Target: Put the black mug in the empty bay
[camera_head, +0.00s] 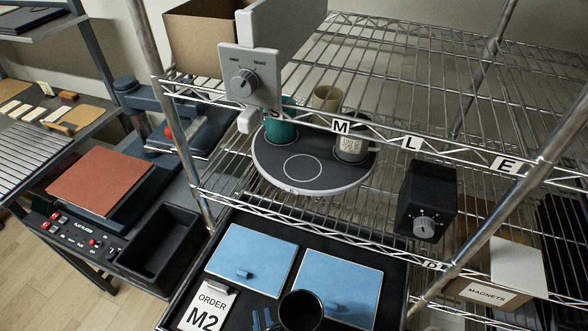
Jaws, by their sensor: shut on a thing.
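The black mug (301,312) is at the bottom edge of the picture, its open top facing up and its lower part cut off. It overlaps the near edge of the right blue panel. Two narrow blue fingertips of my gripper (262,319) show just left of the mug, at its handle side, and appear shut on it. The rest of my gripper is out of the picture. A round grey turntable (272,172) on the shelf holds a teal mug (281,128), a beige mug (327,98) and a printed pale mug (351,148).
A wire shelf edge carries letter tags. A grey dial panel (246,82) hangs over the turntable's left. A black knob box (428,200) and a "MAGNETS" box (495,281) are right. Blue panels (251,259) and an "ORDER M2" card (207,305) lie below. A press stands left.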

